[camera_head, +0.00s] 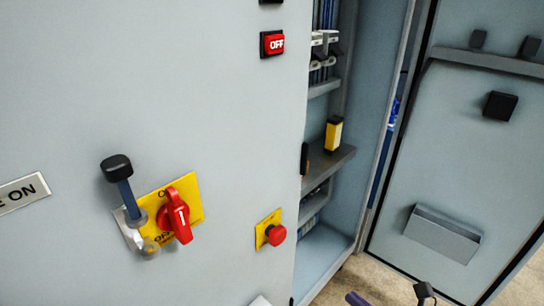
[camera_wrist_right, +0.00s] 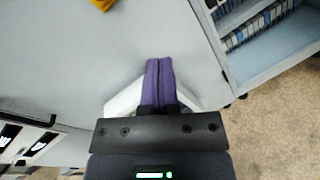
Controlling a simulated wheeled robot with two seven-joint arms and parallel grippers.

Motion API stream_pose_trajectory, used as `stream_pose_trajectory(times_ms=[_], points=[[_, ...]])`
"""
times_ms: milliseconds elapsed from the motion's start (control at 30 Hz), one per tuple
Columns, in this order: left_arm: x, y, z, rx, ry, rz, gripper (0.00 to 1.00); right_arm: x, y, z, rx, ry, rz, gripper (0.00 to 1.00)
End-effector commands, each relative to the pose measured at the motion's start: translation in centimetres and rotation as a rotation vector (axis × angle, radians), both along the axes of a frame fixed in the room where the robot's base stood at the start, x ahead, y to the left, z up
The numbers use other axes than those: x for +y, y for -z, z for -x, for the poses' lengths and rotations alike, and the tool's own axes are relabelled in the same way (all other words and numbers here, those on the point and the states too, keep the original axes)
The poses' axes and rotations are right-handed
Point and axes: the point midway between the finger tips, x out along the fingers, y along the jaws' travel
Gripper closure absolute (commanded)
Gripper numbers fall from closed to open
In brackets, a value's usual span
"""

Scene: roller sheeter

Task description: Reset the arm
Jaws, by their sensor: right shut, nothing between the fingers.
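My right gripper (camera_wrist_right: 158,82) shows in the right wrist view with its two purple fingers pressed together and nothing between them. Its tips point toward the grey cabinet face. My left gripper is in neither view.
The grey cabinet front (camera_head: 150,70) carries a red rotary switch (camera_head: 176,216) on a yellow plate, a black-knobbed lever (camera_head: 121,185), a red stop button (camera_head: 276,235) and an OFF button (camera_head: 273,44). The cabinet door (camera_head: 465,165) stands open at right. Floor shows below.

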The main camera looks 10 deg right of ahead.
Motion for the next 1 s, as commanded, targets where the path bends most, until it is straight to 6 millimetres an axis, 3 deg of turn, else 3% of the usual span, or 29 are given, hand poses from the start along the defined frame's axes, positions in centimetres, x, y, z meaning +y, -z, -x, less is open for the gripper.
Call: stream_pose_trajectory(times_ms=[33, 67, 100, 167, 200, 333, 433, 500, 567, 667, 1000], points=[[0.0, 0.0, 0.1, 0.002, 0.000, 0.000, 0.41, -1.1, 4.3, 1.1, 0.199, 0.146, -0.197, 1.00], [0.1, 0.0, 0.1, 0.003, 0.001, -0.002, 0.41, -1.9, 7.2, 2.2, 0.332, 0.259, -0.343, 1.00], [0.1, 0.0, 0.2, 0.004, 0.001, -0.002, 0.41, -2.6, 11.0, 4.2, 0.501, 0.422, -0.536, 1.00], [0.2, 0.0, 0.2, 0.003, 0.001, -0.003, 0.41, -3.0, 16.3, 8.0, 0.714, 0.677, -0.801, 1.00], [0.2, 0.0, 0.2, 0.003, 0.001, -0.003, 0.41, -2.9, 19.4, 11.0, 0.834, 0.855, -0.960, 1.00], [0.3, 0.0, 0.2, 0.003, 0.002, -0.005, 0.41, -1.3, 26.3, 21.7, 1.070, 1.451, -1.364, 1.00], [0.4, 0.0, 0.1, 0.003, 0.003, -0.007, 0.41, 0.5, 28.5, 28.5, 1.107, 1.838, -1.531, 1.00], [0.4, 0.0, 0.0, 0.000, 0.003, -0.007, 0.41, 1.4, 29.1, 31.6, 1.093, 2.025, -1.590, 1.00], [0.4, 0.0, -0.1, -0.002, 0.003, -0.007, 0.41, 1.9, 29.3, 33.3, 1.075, 2.127, -1.616, 1.00], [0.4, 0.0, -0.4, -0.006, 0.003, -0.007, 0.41, 2.2, 29.4, 34.3, 1.060, 2.191, -1.632, 1.00], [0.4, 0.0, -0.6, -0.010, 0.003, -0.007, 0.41, 2.1, 29.4, 34.2, 1.059, 2.186, -1.633, 1.00]])
